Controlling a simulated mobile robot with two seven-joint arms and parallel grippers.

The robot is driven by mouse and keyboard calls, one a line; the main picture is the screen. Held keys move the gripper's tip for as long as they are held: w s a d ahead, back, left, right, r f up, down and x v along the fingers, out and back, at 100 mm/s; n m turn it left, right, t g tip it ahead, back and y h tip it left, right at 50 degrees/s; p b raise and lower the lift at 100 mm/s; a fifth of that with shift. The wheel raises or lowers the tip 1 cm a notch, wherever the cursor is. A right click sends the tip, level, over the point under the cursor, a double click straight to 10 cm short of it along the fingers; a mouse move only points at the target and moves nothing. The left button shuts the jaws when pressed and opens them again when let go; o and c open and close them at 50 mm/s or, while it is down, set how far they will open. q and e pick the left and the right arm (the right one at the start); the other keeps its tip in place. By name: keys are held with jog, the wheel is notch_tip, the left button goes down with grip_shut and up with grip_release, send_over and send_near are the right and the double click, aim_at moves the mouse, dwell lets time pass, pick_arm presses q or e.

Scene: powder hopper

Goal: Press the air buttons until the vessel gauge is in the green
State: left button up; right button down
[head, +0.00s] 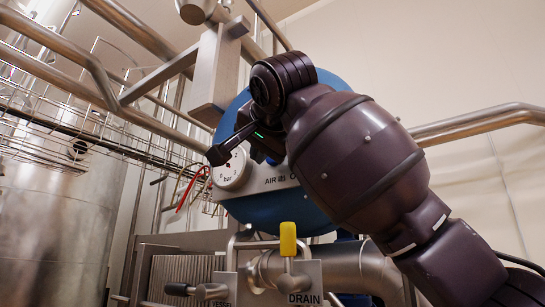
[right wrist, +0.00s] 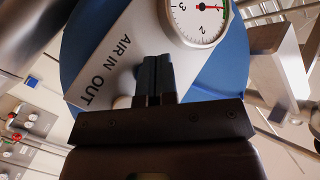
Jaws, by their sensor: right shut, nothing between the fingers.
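The blue round vessel (head: 275,212) carries a grey plate (head: 268,183) lettered AIR IN and, in the right wrist view, OUT. The white gauge (head: 229,172), marked bar, sits at the plate's end. In the right wrist view the gauge (right wrist: 197,22) is cut by the top edge; a red line and some green show at its rim, but I cannot tell the reading. My right gripper (right wrist: 154,62) is shut and empty, its fingertips over the plate between lettering and gauge. A pale round part (right wrist: 122,102), maybe a button, is partly hidden beside the fingers. I cannot tell whether the fingertips touch anything.
A yellow handle (head: 288,239) stands above a DRAIN label (head: 300,299) below the vessel. A steel bracket (head: 217,75) and pipes crowd the upper left. A steel tank (head: 50,235) stands at left. A pipe (head: 480,122) runs along the wall at right.

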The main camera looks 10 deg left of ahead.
jog(key=shift+s, duration=0.1)
jog(key=s, duration=0.1)
jog(key=s+a+b, duration=0.1)
jog(key=s, duration=0.1)
jog(key=s+b, duration=0.1)
jog(key=shift+s+a, duration=0.3)
jog(key=shift+a, duration=0.05)
dwell(0.6)
